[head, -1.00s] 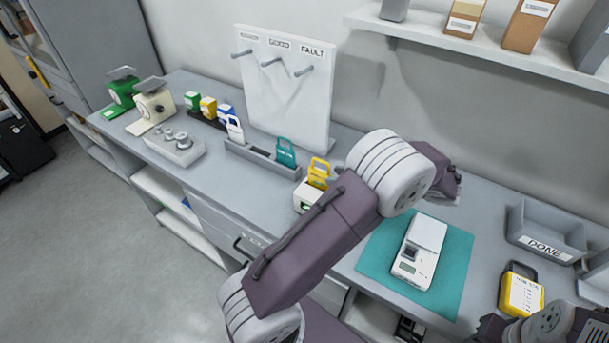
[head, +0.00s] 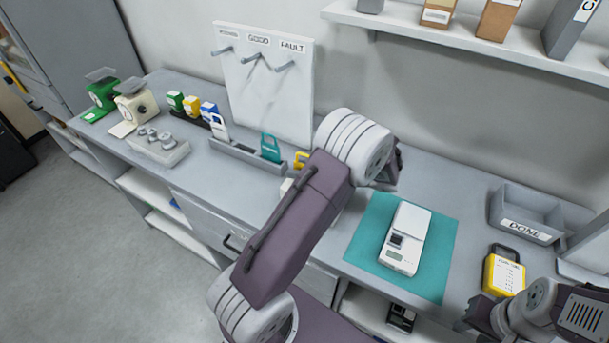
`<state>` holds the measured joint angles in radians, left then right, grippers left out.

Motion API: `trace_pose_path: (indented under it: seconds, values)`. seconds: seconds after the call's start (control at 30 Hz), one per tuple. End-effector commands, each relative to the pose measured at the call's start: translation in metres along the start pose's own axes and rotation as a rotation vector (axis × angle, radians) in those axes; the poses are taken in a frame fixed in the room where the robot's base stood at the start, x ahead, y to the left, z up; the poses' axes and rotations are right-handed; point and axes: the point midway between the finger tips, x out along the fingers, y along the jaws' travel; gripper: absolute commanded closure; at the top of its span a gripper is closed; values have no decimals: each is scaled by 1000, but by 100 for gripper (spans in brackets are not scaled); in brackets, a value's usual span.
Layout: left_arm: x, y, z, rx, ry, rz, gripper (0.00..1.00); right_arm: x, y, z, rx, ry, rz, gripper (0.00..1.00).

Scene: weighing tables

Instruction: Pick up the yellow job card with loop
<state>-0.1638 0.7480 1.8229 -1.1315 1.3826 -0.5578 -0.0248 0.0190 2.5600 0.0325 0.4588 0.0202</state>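A yellow card with a dark loop (head: 503,274) and printed lines lies on the table at the right, in front of the DONE tray. My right gripper (head: 468,318) is at the lower right, just in front of this card and apart from it as far as I can see; its opening is unclear. Another yellow looped piece (head: 301,159) shows only in part behind my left arm, near the card rack. My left arm's wrist (head: 352,148) hangs over the middle of the table, and its gripper is mostly hidden behind it.
A grey DONE tray (head: 527,228) stands behind the yellow card. A white scale (head: 406,240) sits on a teal mat (head: 362,246). A rack (head: 232,156) with white and teal looped cards (head: 270,148) stands before a hook board (head: 262,85). A shelf (head: 450,38) overhangs the back.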

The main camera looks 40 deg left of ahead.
Motion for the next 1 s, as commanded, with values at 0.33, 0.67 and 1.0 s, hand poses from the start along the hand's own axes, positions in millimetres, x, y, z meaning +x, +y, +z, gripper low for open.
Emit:
trace_pose_path:
  seconds: [0.33, 0.67, 1.0]
  values:
    - [0, 0, 0, 0, 0, 0, 100, 0, 0, 0, 0, 0, 0, 64]
    - [-10, 0, 23, -4, 1, -1, 100, 0, 0, 0, 0, 0, 0, 64]
    - [-85, -17, 48, -3, 1, -5, 100, -1, 0, 0, 0, 0, 0, 64]
